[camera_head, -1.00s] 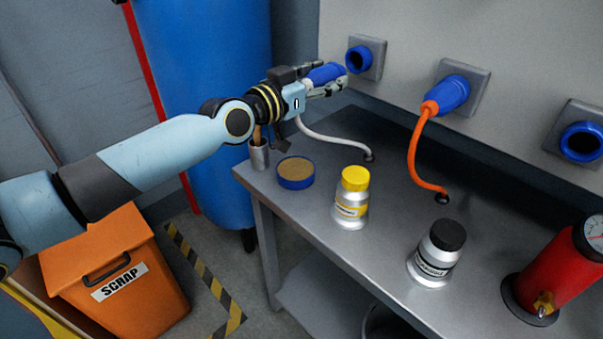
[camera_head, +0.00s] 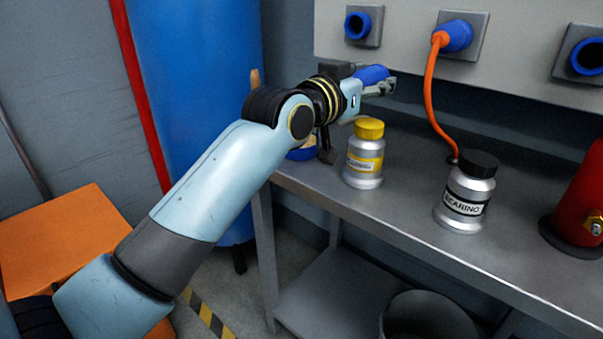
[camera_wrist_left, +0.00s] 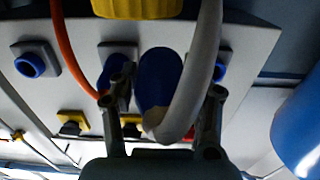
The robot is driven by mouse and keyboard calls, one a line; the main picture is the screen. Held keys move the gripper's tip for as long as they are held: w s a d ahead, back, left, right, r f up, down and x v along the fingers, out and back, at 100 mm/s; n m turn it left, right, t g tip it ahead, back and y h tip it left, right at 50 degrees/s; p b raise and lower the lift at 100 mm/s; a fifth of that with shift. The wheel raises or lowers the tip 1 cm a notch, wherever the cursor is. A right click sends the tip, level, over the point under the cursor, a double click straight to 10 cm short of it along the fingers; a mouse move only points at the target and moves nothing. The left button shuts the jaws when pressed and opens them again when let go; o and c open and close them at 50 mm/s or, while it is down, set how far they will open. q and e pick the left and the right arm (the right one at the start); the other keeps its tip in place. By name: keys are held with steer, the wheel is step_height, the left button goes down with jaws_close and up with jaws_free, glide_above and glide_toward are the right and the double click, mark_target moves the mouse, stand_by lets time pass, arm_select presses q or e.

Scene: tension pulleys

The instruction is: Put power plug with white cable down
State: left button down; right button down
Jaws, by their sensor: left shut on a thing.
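My left gripper (camera_head: 378,82) is shut on the blue power plug (camera_head: 371,74) and holds it above the bench, below the left wall socket and behind the yellow-capped bottle. In the left wrist view the plug (camera_wrist_left: 158,80) sits between the two fingers, and its pale cable (camera_wrist_left: 205,55) curves away from its end. In the head view the white cable is hidden behind my arm and the bottle. My right gripper is not in view.
The metal bench (camera_head: 405,205) carries a yellow-capped bottle (camera_head: 364,160), a black-capped bottle (camera_head: 467,195) and a red cylinder (camera_head: 583,205). An empty blue socket (camera_head: 357,26) is on the panel. An orange-cabled plug (camera_head: 456,36) is seated beside it.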

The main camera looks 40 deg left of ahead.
arm_select(q)
steer(key=shift+w+f, duration=0.15)
steer(key=shift+f, duration=0.15)
steer(key=b, duration=0.2)
glide_above(309, 146)
step_height(309, 146, down, 7)
steer(key=shift+a+r, duration=0.1)
steer(key=shift+a, duration=0.05)
step_height(309, 146, down, 4)
steer(key=shift+w+f+b, duration=0.1)
steer(key=shift+b, duration=1.05)
steer(key=shift+r, duration=0.2)
steer(key=shift+f+b, duration=0.35)
steer(key=shift+f, duration=0.25)
steer(key=c, duration=0.6)
jaws_free()
steer(key=shift+r, duration=0.1)
